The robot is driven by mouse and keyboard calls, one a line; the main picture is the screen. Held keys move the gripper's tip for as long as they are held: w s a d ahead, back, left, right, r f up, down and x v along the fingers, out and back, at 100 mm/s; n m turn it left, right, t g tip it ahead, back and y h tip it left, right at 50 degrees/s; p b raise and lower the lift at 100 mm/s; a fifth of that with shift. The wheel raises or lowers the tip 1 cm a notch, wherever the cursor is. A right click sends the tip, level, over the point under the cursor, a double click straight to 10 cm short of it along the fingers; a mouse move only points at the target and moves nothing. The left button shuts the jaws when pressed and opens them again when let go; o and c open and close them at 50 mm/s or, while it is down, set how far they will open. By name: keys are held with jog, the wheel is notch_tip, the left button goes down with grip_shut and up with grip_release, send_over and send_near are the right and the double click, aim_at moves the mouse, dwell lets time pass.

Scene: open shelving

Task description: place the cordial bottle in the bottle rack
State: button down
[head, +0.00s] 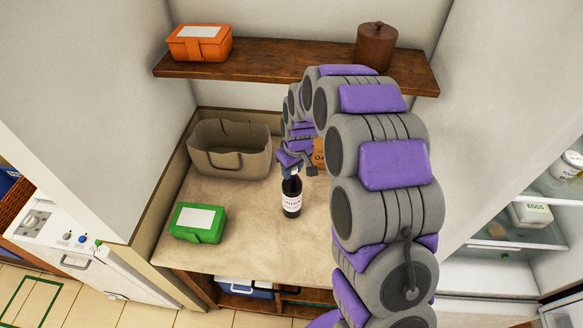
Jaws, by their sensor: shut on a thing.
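A dark bottle with a white label (291,198), which looks like the cordial bottle, is upright over the beige counter (262,243). My gripper (291,171) is shut on its neck from above. I cannot tell whether the bottle's base touches the counter. My arm reaches in from the lower right and hides part of the counter and the shelf wall behind it. I cannot make out a bottle rack for certain in this view.
A green box (199,222) and a taupe basket (236,157) stand left on the counter. An orange-brown carton (319,154) is partly hidden behind my arm. The wooden shelf (270,68) above holds an orange box (200,43) and a brown canister (376,46). The front counter is clear.

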jog(key=shift+d, duration=0.2)
jog(key=c, duration=0.8)
grip_release()
jog(key=shift+d, duration=0.3)
jog(key=shift+o, duration=0.2)
jog(key=shift+a, duration=0.35)
jog(key=shift+r, duration=0.35)
notch_tip(320, 180, up, 11)
jog(key=s+d, duration=0.1)
jog(key=shift+s+r, duration=0.15)
jog(key=shift+s, duration=0.05)
